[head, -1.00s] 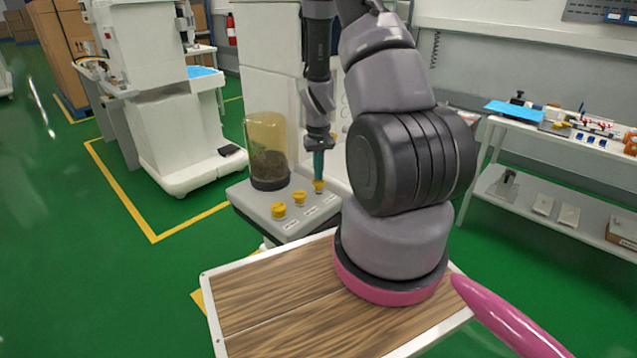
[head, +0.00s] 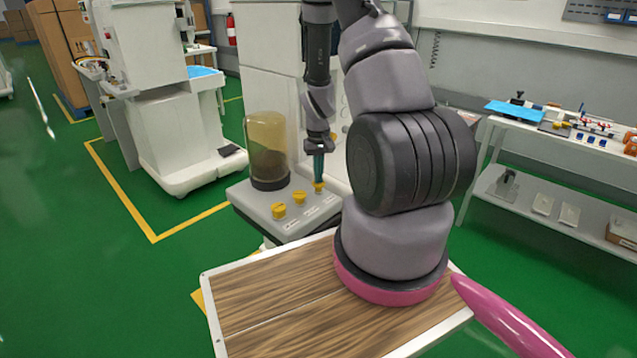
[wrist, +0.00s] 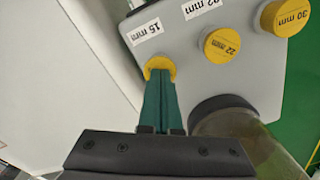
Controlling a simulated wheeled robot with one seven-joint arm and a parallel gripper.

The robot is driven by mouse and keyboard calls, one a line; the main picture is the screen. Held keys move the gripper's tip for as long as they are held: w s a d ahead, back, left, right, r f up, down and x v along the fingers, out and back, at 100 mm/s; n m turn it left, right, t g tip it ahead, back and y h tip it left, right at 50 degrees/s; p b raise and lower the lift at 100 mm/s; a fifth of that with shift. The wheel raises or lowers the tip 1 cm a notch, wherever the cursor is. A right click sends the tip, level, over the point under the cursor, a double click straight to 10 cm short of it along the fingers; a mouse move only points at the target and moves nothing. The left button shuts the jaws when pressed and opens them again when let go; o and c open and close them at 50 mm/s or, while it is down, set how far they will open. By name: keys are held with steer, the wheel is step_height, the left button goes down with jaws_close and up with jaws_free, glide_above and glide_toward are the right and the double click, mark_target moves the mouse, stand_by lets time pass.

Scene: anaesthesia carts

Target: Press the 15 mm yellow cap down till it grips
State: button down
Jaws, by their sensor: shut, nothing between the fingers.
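The 15 mm yellow cap (wrist: 160,66) sits at its "15 mm" label (wrist: 145,32) on the grey top of the cart; in the head view it is the rightmost cap (head: 318,188). My gripper (head: 318,180) points down with its teal fingers together. In the wrist view the shut fingertips (wrist: 158,82) are right over the cap, covering its middle, and seem to touch it. Nothing is held between them. The port beneath the cap is hidden, so I cannot tell how far down the cap sits.
The 22 mm cap (wrist: 222,44) and 30 mm cap (wrist: 284,17) stand in line beside it. A tinted clear canister (head: 267,150) stands behind them on the same grey top (head: 250,208). A white cart panel rises close behind.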

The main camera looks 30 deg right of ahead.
steer(key=shift+r, duration=3.5)
steer(key=s+a+r+m+t, duration=0.1)
steer(key=s+a+r+t, duration=0.15)
steer(key=r, duration=1.05)
steer(key=s+a+r+t, duration=0.1)
steer(key=s+a+r, duration=0.25)
steer(key=r, duration=0.95)
steer(key=s+a+r+m+t+y, duration=0.1)
steer(key=s+a+r+t+y, duration=0.1)
steer(key=s+a+r, duration=0.5)
steer(key=s+r+t, duration=0.1)
steer(key=s+r, duration=0.2)
steer(key=s, duration=0.3)
steer(key=shift+s+a+r+t, duration=0.15)
steer(key=shift+s+r+t, duration=0.15)
steer(key=shift+r+t, duration=0.1)
